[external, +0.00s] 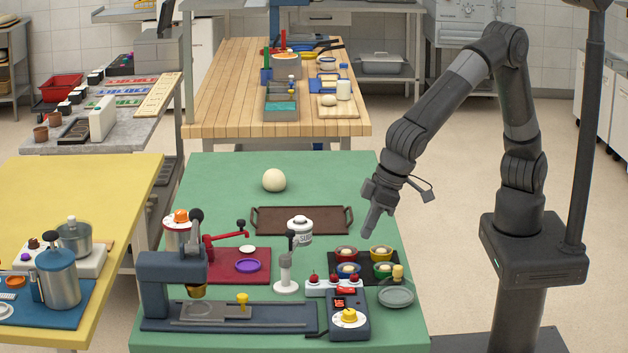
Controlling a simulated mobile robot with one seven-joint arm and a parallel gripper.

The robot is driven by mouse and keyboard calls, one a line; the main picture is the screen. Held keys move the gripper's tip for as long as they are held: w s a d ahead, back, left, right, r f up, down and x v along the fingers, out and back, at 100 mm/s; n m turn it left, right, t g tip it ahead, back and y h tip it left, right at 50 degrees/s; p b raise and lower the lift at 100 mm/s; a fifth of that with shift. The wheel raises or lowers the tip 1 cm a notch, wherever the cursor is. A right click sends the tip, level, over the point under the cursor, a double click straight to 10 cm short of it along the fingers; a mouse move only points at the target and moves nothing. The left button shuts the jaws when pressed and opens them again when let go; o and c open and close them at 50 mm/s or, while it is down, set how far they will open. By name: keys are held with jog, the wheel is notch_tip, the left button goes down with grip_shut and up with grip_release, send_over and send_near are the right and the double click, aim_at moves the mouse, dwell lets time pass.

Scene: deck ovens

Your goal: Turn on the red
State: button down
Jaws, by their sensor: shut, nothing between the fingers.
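A white strip (317,289) with several small red knobs on top lies near the front of the green table. A dark blue box (349,326) with a red display and a yellow-and-white dial stands just in front of it. A red lever arm (225,237) with a black knob sticks out beside a white and orange canister (177,233). I cannot tell from this view whether anything red is on. My gripper (369,231) is shut and empty, pointing down above the right part of the green table, behind and above the small bowls.
Coloured bowls (346,253) sit on a dark mat below my gripper, with a grey plate (396,296) in front. A white stand (286,281), a white jar (300,230) and a blue press (172,284) crowd the middle and left. A brown tray (268,220) and a pale ball (274,180) lie behind.

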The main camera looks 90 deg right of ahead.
aim_at(341, 288)
jog(key=x, duration=1.3)
jog(key=shift+f, duration=0.2)
jog(key=shift+w+f, duration=0.1)
jog(key=shift+w, duration=0.05)
jog(key=shift+g, duration=0.3)
jog(key=shift+f, duration=0.1)
